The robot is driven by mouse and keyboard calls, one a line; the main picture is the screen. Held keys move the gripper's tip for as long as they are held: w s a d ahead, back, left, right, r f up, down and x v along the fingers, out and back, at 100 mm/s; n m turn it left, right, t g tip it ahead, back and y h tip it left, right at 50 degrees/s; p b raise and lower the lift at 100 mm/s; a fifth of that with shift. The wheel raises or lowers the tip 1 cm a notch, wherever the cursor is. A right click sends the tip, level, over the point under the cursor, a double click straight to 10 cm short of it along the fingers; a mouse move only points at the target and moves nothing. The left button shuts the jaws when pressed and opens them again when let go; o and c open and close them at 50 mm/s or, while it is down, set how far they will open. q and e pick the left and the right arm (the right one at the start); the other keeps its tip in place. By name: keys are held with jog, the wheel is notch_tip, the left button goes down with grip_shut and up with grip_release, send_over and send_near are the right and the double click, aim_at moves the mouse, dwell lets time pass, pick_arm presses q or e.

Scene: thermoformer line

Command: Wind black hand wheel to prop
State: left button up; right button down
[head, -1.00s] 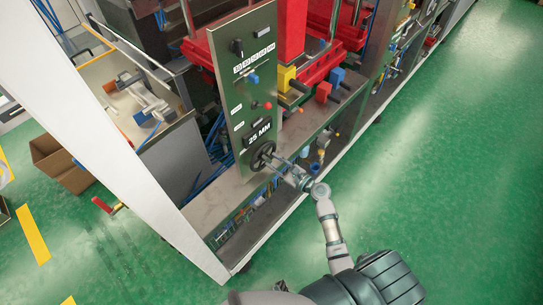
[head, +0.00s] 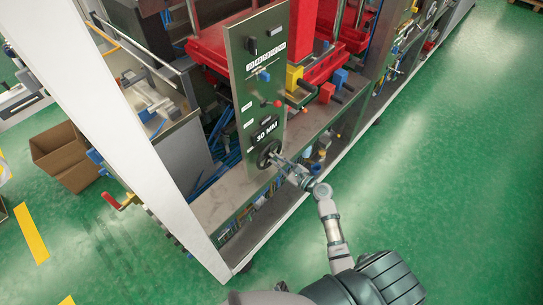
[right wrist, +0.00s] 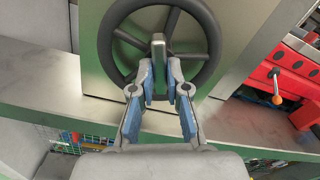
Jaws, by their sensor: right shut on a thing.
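The black hand wheel (head: 268,153) is on the lower part of the green panel (head: 247,100), just under a display that reads 30 MM (head: 266,131). The wheel's rim and spokes also show large in the right wrist view (right wrist: 107,45). My right gripper (head: 279,160) is at the wheel. In the right wrist view my right gripper (right wrist: 159,80) is shut on the wheel's upright metal handle (right wrist: 158,45), which stands in front of the lower middle of the wheel. My left gripper is in neither view. I cannot pick out a prop.
The panel also carries a red knob (head: 278,103) and a blue knob (head: 264,77). Yellow (head: 294,78) and red blocks are to its right. A metal ledge (head: 225,195) runs below the panel. The green floor (head: 430,170) at right is clear.

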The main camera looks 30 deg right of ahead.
jog(key=shift+a+r, duration=0.1)
jog(key=shift+r, duration=0.05)
jog(key=shift+m+p, duration=0.3)
jog(key=shift+p, duration=0.2)
jog(key=shift+m+p, duration=0.7)
jog(key=shift+p, duration=0.05)
jog(key=shift+m, duration=0.3)
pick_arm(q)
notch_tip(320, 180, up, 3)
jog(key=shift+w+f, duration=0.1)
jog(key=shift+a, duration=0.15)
